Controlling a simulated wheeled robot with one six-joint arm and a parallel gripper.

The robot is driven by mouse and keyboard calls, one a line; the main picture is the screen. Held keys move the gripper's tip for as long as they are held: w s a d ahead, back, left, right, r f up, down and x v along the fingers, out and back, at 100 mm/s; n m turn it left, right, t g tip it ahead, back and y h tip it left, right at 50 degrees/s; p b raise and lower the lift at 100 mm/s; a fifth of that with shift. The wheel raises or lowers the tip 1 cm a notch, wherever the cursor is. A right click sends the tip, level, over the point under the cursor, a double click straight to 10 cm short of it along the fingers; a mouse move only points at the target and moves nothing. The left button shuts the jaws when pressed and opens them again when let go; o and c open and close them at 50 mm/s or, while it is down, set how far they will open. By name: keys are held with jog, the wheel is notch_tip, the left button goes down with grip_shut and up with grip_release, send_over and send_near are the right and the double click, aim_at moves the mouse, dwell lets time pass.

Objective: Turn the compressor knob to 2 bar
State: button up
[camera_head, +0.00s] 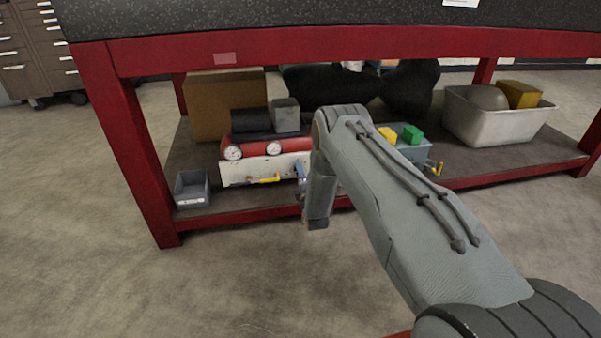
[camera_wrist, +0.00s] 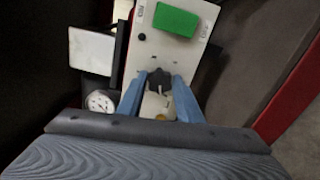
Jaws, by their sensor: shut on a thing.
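The compressor shows in the head view as a red tank (camera_head: 255,146) with two white dial gauges, above a white front (camera_head: 236,172). My gripper (camera_wrist: 158,85) shows in the wrist view with its two blue fingers on either side of a dark knob (camera_wrist: 158,77), shut on it. The knob is in front of a pale panel (camera_wrist: 150,53); a light pointer-like mark shows near it. A round dial gauge (camera_wrist: 99,102) is left of the fingers; its reading is too small to tell. In the head view my forearm largely hides the gripper and the knob.
A green block (camera_wrist: 176,21) is on the pale panel. The red bench frame (camera_head: 125,140) surrounds the low shelf. A small grey bin (camera_head: 192,196) stands left, a cardboard box (camera_head: 215,100) behind, and a grey tub (camera_head: 490,123) right. The floor in front is clear.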

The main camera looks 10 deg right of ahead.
jog(key=shift+n, duration=1)
jog(key=o, duration=1)
jog(key=shift+o, duration=0.2)
jog(key=s+p, duration=0.3)
jog(key=s, duration=0.5)
jog(key=shift+w, duration=0.1)
